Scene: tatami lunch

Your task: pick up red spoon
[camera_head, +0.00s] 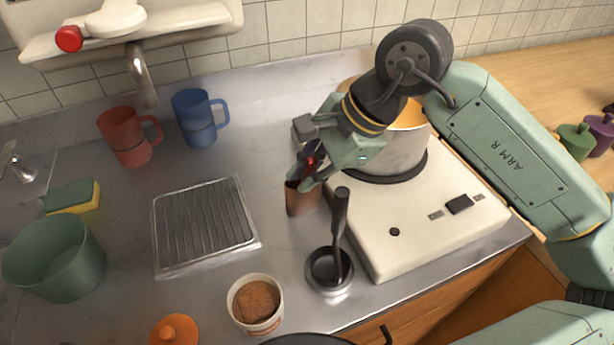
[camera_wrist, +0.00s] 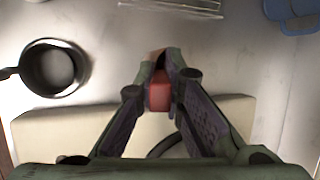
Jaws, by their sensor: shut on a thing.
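My gripper (camera_head: 308,172) is at the middle of the steel counter, just left of the white stove, pointing down. Its fingers are closed on a small red part (camera_head: 312,161), which I take to be the red spoon. Only this short red part shows, and the rest of a spoon's shape is hidden. In the wrist view the red part (camera_wrist: 159,96) sits between the fingers, behind the fingertips (camera_wrist: 165,62). A brown cylinder (camera_head: 299,203) stands right below the fingertips in the head view; I cannot tell whether the spoon reaches into it.
The white stove (camera_head: 400,255) bears a large pot (camera_head: 395,155) close to my arm.

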